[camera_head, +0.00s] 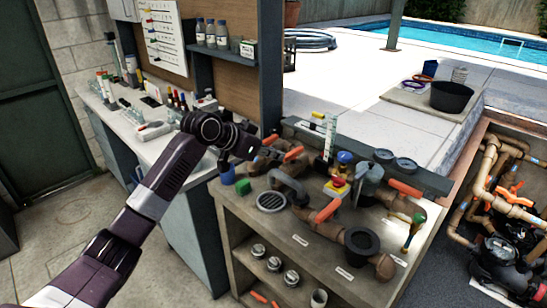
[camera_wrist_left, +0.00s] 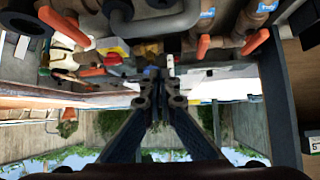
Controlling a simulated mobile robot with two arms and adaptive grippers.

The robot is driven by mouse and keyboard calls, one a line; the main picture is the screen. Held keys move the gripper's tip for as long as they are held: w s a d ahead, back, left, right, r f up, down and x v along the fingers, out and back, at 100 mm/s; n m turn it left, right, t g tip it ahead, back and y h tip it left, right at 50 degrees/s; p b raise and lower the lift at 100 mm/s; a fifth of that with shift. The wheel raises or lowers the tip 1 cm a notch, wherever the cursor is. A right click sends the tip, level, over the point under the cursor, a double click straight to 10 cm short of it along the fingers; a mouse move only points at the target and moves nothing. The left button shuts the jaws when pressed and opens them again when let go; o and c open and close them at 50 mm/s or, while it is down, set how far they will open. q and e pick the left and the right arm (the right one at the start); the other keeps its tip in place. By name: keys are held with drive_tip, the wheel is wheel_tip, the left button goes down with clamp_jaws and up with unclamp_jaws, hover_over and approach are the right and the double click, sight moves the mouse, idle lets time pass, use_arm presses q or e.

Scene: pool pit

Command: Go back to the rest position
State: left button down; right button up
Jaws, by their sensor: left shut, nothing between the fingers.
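My left arm reaches in from the lower left in the head view. The exact gap between the gripper and the bench is hard to judge. My right gripper is in neither view.
A lab counter (camera_head: 150,150) stands left. Open floor (camera_head: 165,270) lies in front.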

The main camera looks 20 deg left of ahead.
use_arm(q)
drive_tip(key=s+d+f+g+y, duration=0.15)
drive_tip(key=s+d+f, duration=0.25)
drive_tip(key=s+f, duration=0.55)
drive_tip(key=s+d+f+g, duration=0.2)
drive_tip(key=s+d+f, duration=0.1)
drive_tip(key=s+f, duration=0.7)
drive_tip(key=s+a+f+n+g+y, duration=0.1)
drive_tip(key=s+f+n, duration=0.1)
drive_tip(key=s, duration=0.7)
drive_tip(key=s+a+f+n+y, duration=0.1)
drive_tip(key=s+a+f+y, duration=0.1)
drive_tip(key=s, duration=0.6)
drive_tip(key=s+a+f+n+g+y, duration=0.1)
drive_tip(key=s+f+n, duration=0.15)
drive_tip(key=s, duration=0.65)
wheel_tip(320, 180, down, 27)
drive_tip(key=m+g+b, duration=0.1)
drive_tip(key=b, duration=0.1)
drive_tip(key=s+a+f+g+b, duration=0.1)
drive_tip(key=s+a+f, duration=0.2)
drive_tip(key=s+f, duration=1.5)
drive_tip(key=shift+s+f+b, duration=0.3)
drive_tip(key=shift+f+b, duration=0.05)
drive_tip(key=shift+f, duration=0.35)
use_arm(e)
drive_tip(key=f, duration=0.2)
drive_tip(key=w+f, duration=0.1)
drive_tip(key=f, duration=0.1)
